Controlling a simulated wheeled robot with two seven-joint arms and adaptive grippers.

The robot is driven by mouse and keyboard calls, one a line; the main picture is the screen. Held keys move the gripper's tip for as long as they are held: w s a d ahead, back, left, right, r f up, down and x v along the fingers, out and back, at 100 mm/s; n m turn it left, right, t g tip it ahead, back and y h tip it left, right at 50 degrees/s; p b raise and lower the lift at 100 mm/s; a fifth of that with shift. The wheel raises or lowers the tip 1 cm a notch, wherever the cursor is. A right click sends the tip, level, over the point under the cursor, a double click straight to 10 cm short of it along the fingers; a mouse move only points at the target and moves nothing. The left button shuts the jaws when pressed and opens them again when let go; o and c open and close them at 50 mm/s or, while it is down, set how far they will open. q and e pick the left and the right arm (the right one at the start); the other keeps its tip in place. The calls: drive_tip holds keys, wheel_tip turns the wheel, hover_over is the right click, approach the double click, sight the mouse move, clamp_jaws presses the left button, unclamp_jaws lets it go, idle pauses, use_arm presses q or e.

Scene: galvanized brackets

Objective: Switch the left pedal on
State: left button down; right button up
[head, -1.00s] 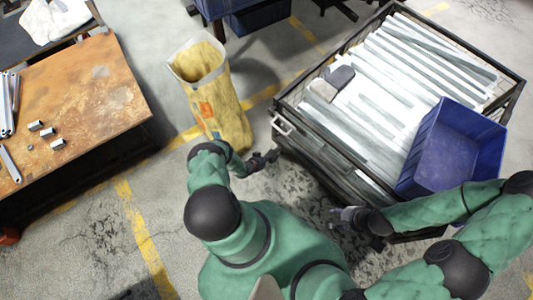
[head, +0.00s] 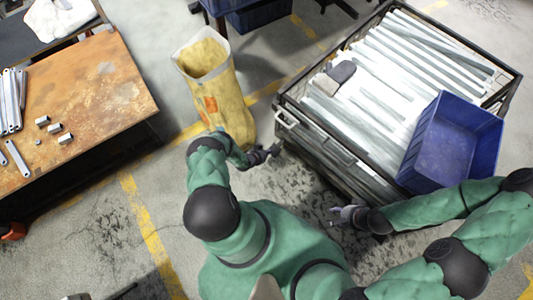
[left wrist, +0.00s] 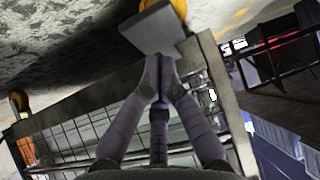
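In the left wrist view a flat grey plate (left wrist: 153,30), which looks like a pedal, sits beside a yellow caster wheel (left wrist: 178,8) at a corner of the wire-sided cart (left wrist: 75,108). My left gripper (left wrist: 158,72) has its fingertips together just at the plate's edge; I cannot tell whether they touch it. In the head view my left gripper (head: 267,154) is low beside the cart's near-left corner (head: 283,121), and the plate is hidden. My right gripper (head: 341,213) is near the cart's front side, too small to judge its opening.
The cart holds long galvanized bars (head: 370,105) and a blue crate (head: 452,142). A yellow bag (head: 228,105) stands left of the cart, close to my left arm. A worn workbench (head: 95,95) with metal parts is at left. Another yellow caster (left wrist: 18,100) shows at the left.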

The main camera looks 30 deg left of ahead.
use_arm(q)
drive_tip(key=s+a+f, duration=0.1)
drive_tip(key=s, duration=0.8)
drive_tip(key=shift+s+a+f+p, duration=0.3)
drive_tip(key=shift+s+f+p, duration=0.05)
drive_tip(key=shift+f, duration=0.05)
